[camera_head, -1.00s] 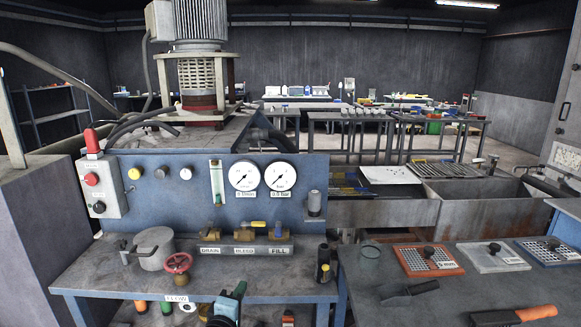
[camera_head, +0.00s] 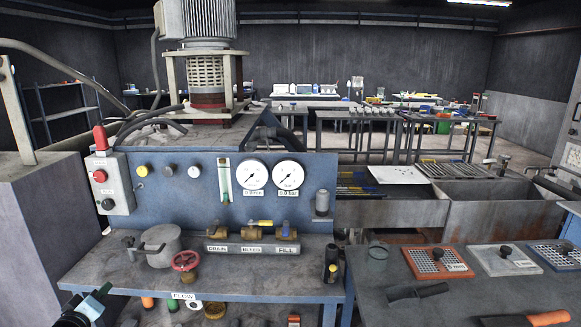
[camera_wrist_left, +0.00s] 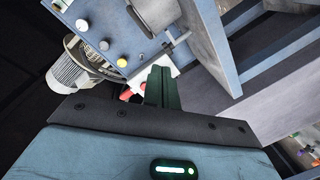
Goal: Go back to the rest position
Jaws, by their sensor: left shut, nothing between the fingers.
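My left gripper (camera_head: 102,291) is at the bottom left corner of the head view, low beside the front left of the blue bench. In the left wrist view its dark green fingers (camera_wrist_left: 158,87) are together with nothing between them. They point toward the blue panel (camera_wrist_left: 110,25) and the red-and-white switch box, apart from both as far as I can tell. My right gripper is in neither current view.
The blue bench (camera_head: 220,278) carries a grey pot (camera_head: 162,246), a red handwheel (camera_head: 186,261) and brass valves (camera_head: 252,234). A dark table (camera_head: 400,310) at right holds sieve plates and orange-handled tools. A grey block (camera_head: 40,230) stands at far left.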

